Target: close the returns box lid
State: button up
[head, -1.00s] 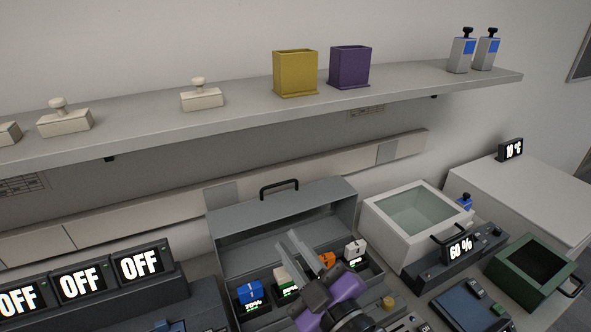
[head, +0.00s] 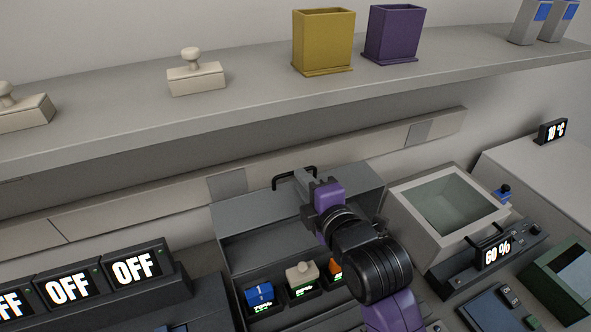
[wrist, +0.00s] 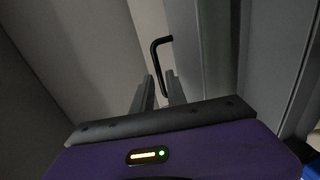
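The grey returns box (head: 225,250) stands open on the counter in the head view. Its lid (head: 245,207) is raised at the back, with a black handle (head: 279,180) on its top edge. The handle also shows in the wrist view (wrist: 154,58). My gripper (head: 303,178) is at the right part of the handle. In the wrist view, a gap shows between the two fingers of my gripper (wrist: 160,88), and the handle appears in line with that gap. I cannot tell whether the fingers touch it. My wrist hides part of the lid and box.
Inside the box sit a blue radio (head: 258,295), a cream one (head: 301,274) and a partly hidden orange one (head: 336,270). A shelf (head: 240,100) with yellow (head: 323,42) and purple (head: 394,35) bins overhangs behind. A white open box (head: 410,205) stands close on the right.

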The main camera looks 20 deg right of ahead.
jog(key=x, duration=0.5)
grip_shut()
jog(key=shift+f, duration=0.1)
dwell(1.3)
